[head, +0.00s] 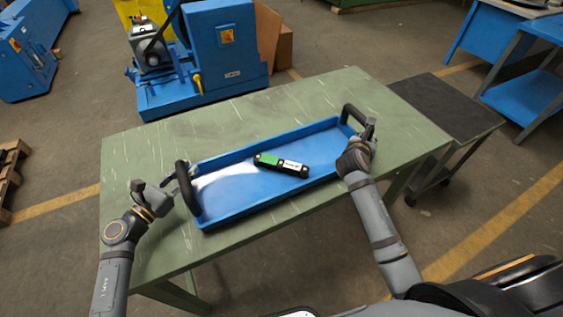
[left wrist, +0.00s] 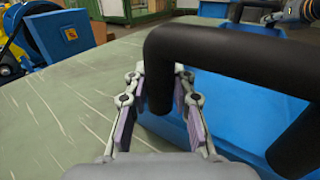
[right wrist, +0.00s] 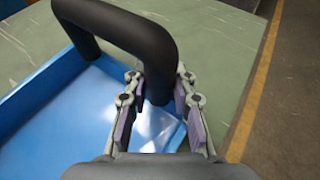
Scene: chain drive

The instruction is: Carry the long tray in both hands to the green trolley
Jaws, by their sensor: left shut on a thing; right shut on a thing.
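The long blue tray (head: 235,212) has a black handle at each end and is over the green table (head: 130,150); I cannot tell whether it touches the top. A green, white and black block (head: 281,165) lies inside it. My left gripper (head: 176,178) is shut on the left handle (head: 187,188), also seen in the left wrist view (left wrist: 215,50). My right gripper (head: 366,136) is shut on the right handle (head: 354,114), which the right wrist view (right wrist: 140,40) shows between the fingers. A wheeled trolley (head: 437,105) with a dark top and greenish frame stands against the table's right side.
A blue machine (head: 215,60) stands behind the table. A blue bench (head: 530,90) is at the far right, and a wooden pallet (head: 10,175) at the left edge. Yellow floor lines cross open floor in front and right.

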